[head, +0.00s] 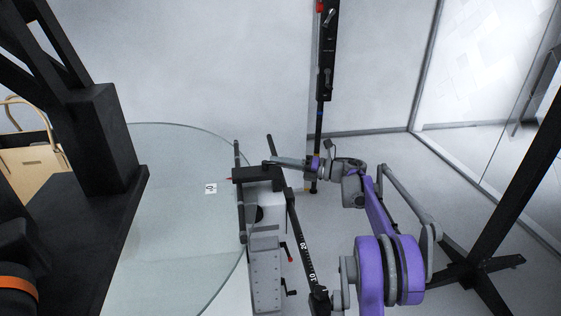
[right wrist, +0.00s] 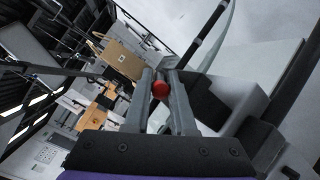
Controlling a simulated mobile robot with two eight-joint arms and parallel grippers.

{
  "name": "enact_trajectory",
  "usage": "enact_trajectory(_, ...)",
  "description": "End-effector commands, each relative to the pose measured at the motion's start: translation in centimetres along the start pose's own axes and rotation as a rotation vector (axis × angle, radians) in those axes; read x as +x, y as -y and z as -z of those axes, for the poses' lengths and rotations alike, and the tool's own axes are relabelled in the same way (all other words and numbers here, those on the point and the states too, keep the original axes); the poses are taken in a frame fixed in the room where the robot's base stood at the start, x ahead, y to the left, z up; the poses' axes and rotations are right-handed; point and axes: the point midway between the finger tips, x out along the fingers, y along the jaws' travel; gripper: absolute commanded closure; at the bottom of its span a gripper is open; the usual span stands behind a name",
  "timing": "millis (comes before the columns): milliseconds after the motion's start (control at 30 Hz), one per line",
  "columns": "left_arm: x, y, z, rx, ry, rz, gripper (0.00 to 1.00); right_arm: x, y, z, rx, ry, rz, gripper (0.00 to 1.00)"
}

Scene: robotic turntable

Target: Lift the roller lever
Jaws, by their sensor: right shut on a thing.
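My right gripper (head: 270,162) reaches in from the right, beside the black roller assembly at the edge of the glass turntable. In the right wrist view its two grey fingers (right wrist: 161,88) are shut on a red ball-shaped knob, the roller lever's knob (right wrist: 160,90), which sits between the fingertips. In the head view the fingers hide the knob where they grip. The roller's dark bar (head: 239,215) stands along the glass rim, next to a black block (head: 258,174). My left gripper is not in view.
The round glass turntable (head: 180,240) fills the left middle. A grey box with red-knobbed cranks (head: 265,275) and a black scaled arm (head: 300,240) stand below the roller. A tall black post (head: 327,60) stands behind.

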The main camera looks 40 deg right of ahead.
Motion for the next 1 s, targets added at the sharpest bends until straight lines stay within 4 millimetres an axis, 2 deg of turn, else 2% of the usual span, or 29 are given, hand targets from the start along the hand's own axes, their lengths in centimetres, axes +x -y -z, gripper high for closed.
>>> enact_trajectory(233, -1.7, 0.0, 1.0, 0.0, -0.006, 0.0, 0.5, 0.2, 0.2, -0.8, 0.0, -0.112, -0.079, 1.0)
enact_trajectory(667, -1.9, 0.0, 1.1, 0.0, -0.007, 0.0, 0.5, 0.2, 0.4, -0.7, 0.001, -0.14, -0.099, 1.0)
enact_trajectory(700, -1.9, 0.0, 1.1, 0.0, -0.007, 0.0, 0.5, 0.2, 0.4, -0.7, 0.001, -0.14, -0.099, 0.73)
enact_trajectory(800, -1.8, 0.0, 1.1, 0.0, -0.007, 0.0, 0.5, 0.2, 0.4, -0.7, 0.001, -0.14, -0.098, 0.55)
enact_trajectory(1000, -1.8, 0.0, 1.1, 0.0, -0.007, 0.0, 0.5, 0.2, 0.4, -0.7, 0.0, -0.141, -0.098, 0.53)
